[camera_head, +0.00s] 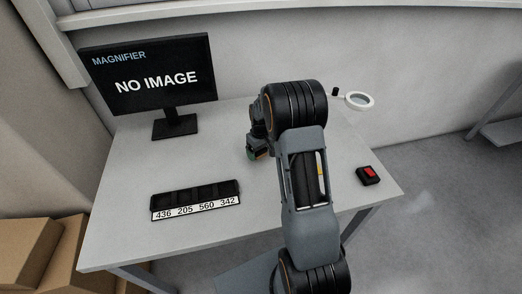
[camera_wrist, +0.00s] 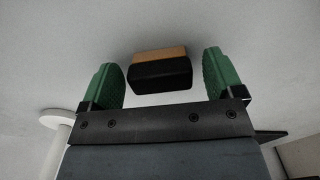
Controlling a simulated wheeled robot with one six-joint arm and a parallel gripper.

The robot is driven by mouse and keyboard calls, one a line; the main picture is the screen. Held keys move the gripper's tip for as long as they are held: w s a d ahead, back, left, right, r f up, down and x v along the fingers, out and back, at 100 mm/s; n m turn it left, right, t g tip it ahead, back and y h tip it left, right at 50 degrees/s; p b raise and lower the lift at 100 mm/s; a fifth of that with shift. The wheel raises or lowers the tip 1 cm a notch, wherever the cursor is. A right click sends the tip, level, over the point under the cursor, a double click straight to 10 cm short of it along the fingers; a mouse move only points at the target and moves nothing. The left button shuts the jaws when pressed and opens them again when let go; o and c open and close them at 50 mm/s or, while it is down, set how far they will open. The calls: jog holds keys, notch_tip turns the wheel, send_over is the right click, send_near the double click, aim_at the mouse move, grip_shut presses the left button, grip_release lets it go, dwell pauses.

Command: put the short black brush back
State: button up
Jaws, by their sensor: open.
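In the wrist view, a small block-shaped thing with a black lower part and a tan upper part, which looks like the short black brush (camera_wrist: 160,73), lies between my gripper's green fingers. My gripper (camera_wrist: 160,62) is open, with a gap on each side of the brush. In the head view, my gripper (camera_head: 257,153) is low over the desk behind the black tray, and my arm partly hides it. The brush cannot be made out clearly there. The black slotted tray (camera_head: 195,193) has a label reading 436 205 560 342; its slots look dark and empty.
A monitor (camera_head: 150,78) reading "NO IMAGE" stands at the back left of the desk (camera_head: 125,235). A white magnifier ring (camera_head: 359,100) is at the back right. A red button box (camera_head: 368,175) sits near the right edge. Cardboard boxes (camera_head: 30,245) stand left of the desk.

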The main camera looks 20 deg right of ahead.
notch_tip(320, 180, up, 12)
jog(key=s+a+r+t, duration=0.2)
jog(key=s+a+r, duration=0.45)
jog(key=s, duration=0.25)
jog(key=s+a+m+t, duration=0.1)
jog(key=s+a, duration=0.3)
jog(key=s, duration=0.9)
jog(key=shift+a+f+m+t, duration=0.2)
jog(key=shift+m+t, duration=0.1)
jog(key=shift+m, duration=0.2)
jog(key=shift+r+p, duration=0.55)
jog(key=shift+r, duration=0.1)
jog(key=shift+f, duration=0.15)
